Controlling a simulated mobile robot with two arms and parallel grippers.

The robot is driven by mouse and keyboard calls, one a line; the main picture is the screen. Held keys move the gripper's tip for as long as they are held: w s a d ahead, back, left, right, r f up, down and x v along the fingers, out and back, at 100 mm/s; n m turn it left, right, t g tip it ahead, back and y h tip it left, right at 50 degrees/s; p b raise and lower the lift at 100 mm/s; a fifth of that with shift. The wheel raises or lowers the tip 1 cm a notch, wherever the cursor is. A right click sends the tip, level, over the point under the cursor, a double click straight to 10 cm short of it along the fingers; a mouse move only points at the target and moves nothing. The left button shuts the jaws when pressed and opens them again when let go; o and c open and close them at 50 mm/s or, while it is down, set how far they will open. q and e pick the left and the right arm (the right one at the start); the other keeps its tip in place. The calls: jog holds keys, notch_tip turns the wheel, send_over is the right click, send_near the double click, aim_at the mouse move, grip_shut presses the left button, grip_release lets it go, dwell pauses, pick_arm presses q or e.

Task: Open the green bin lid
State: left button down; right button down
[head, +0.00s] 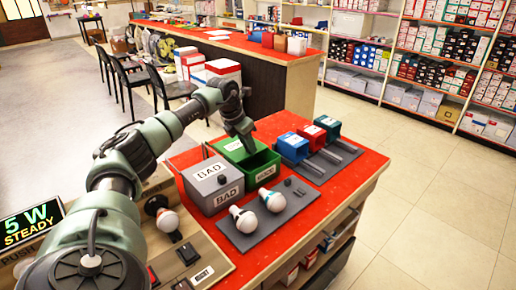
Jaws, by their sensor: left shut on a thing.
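The green bin (265,173) stands on the red-topped counter, right of a grey bin marked BAD. Its green lid (232,147) is tilted up at the back, and the bin's dark inside shows. My left gripper (246,140) points down at the lid from above and is shut on it; the arm's end hides the exact contact. My right gripper is not in view.
The grey BAD bin (212,183) has its lid down. Two bulbs (272,200) lie on a grey tray in front. Blue, red and green small bins (310,136) stand to the right. A lit sign (31,222) reads 5 W STEADY. The floor at right is clear.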

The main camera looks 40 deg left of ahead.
pick_arm(q)
jog(key=shift+w+a+r, duration=0.1)
jog(key=shift+w+a, duration=0.1)
jog(key=shift+a, duration=1.05)
jog(key=c, duration=1.3)
grip_release()
jog(key=v, duration=0.7)
jog(key=shift+s+r, duration=0.25)
jog(key=shift+r, duration=0.1)
jog(key=shift+f, duration=0.1)
